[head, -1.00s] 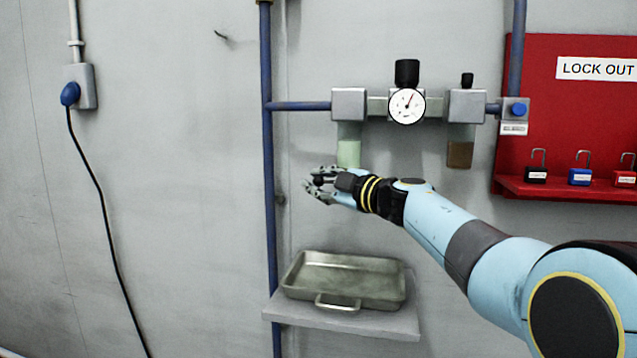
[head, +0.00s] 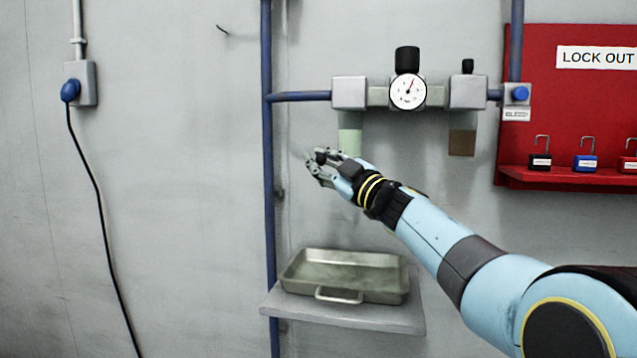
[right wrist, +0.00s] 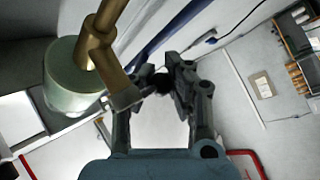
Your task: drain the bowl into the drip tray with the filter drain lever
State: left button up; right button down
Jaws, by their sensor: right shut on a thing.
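The filter bowl (head: 350,141), pale green and translucent, hangs under the left grey block of the wall unit. In the right wrist view the bowl (right wrist: 68,85) is at the left, with a brass drain fitting (right wrist: 97,48) in front of it. The drain lever (right wrist: 126,98) runs from this fitting to a dark knob (right wrist: 161,84). In the right wrist view the gripper (right wrist: 164,83) is shut on the knob. The metal drip tray (head: 324,295) lies below, and no liquid shows clearly in it. My left gripper is out of view.
The tray stands on a grey wall shelf (head: 375,318). A blue vertical pipe (head: 268,200) runs left of the gripper. A gauge (head: 408,92) and an amber bowl (head: 462,142) are to the right, near a red lockout board (head: 580,100).

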jog(key=shift+d+f+m+t+b, duration=0.15)
jog(key=shift+m+t+b, duration=0.65)
jog(key=shift+b, duration=0.4)
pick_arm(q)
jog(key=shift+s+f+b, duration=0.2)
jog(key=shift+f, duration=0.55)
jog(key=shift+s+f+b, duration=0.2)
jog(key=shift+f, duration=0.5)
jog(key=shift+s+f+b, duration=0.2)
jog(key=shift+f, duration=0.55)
pick_arm(e)
jog(key=shift+s+d+r+m+t, duration=0.15)
jog(key=shift+r+m+t, duration=0.15)
jog(key=shift+r+m, duration=0.15)
jog(key=c, duration=1.3)
grip_release()
jog(key=shift+d+r, duration=0.15)
jog(key=shift+o, duration=0.9)
jog(key=shift+r, duration=0.1)
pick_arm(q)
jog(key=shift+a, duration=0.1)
